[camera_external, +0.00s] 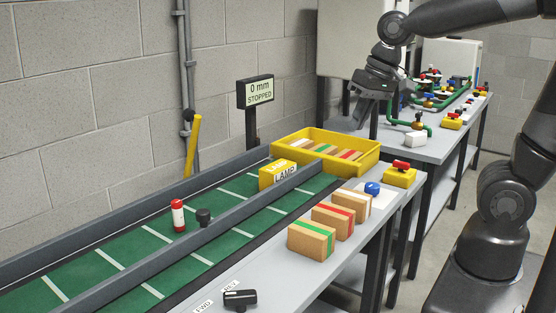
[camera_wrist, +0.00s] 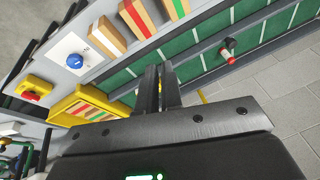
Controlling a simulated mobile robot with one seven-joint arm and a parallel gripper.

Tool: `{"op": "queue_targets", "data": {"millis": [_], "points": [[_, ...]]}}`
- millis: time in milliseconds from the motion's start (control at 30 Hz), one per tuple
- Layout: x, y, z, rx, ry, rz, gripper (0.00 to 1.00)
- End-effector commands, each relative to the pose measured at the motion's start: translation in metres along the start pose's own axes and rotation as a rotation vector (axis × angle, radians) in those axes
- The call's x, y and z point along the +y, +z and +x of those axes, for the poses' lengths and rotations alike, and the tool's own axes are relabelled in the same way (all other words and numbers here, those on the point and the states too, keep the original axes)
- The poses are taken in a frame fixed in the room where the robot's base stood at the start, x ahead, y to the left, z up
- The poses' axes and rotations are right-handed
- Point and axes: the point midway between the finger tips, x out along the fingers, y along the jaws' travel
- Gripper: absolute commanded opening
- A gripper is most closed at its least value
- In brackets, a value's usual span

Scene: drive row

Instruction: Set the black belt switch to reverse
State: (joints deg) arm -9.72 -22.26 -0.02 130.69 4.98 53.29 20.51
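The black belt switch (camera_external: 240,299) sits at the near edge of the grey conveyor table, at the bottom of the external view. Its small white labels, FWD (camera_external: 204,306) and REV (camera_external: 230,287), lie beside it. Its exact handle setting is hard to read. My gripper (camera_external: 358,118) hangs high over the far end of the table, well away from the switch. In the wrist view its two dark fingers (camera_wrist: 160,72) are together with nothing visible between them. The switch is not visible in the wrist view.
The green belt (camera_external: 150,255) carries a red-and-white cylinder (camera_external: 178,215). Striped boxes (camera_external: 311,240), a blue knob (camera_external: 372,188) and a red-button box (camera_external: 400,174) line the table. A yellow tray (camera_external: 368,160) stands behind. A display (camera_external: 260,91) reads 0 mm STOPPED.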

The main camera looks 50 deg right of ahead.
Motion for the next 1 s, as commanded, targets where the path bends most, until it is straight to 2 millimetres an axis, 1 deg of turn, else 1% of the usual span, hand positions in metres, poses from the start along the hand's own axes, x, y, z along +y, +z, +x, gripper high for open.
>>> {"op": "queue_targets", "data": {"millis": [33, 200, 367, 533, 767, 900, 1000], "points": [[-0.011, -0.006, 0.007, -0.025, -0.002, 0.020, 0.01], [-0.044, -0.019, 0.030, -0.098, -0.006, 0.106, 0.00], [-0.077, -0.028, 0.055, -0.166, 0.002, 0.187, 0.00], [-0.114, -0.033, 0.086, -0.234, 0.022, 0.274, 0.00], [-0.163, -0.029, 0.133, -0.323, 0.069, 0.387, 0.00], [-0.192, -0.021, 0.164, -0.372, 0.108, 0.455, 0.00], [-0.209, -0.014, 0.184, -0.400, 0.135, 0.499, 0.00]]}}
